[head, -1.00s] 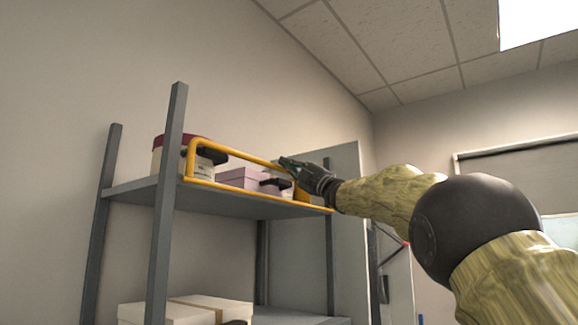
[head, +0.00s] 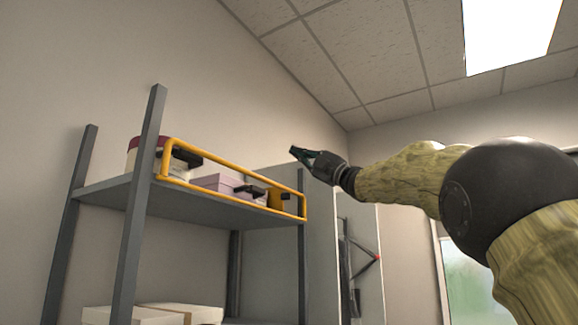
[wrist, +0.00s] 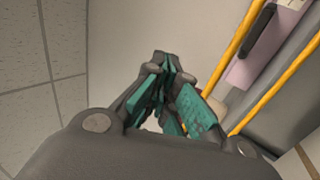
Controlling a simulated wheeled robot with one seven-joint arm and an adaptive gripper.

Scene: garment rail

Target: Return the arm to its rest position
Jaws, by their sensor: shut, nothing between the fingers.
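My gripper (head: 297,153) is in the head view, at the end of my raised arm. It is up and to the right of the shelf's yellow rail (head: 231,171), apart from it. Its fingers are together with nothing between them. In the wrist view my gripper (wrist: 168,70) shows its teal finger pads close together, with the pale wall beyond. The yellow rail also shows at the right of the wrist view (wrist: 236,50).
A grey shelf unit (head: 140,200) stands at the left. Its upper shelf holds a round box (head: 135,160) and a lilac box (head: 215,183). White boxes (head: 180,312) sit lower down. A grey panel (head: 320,240) stands behind. Open air surrounds my gripper above the rail.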

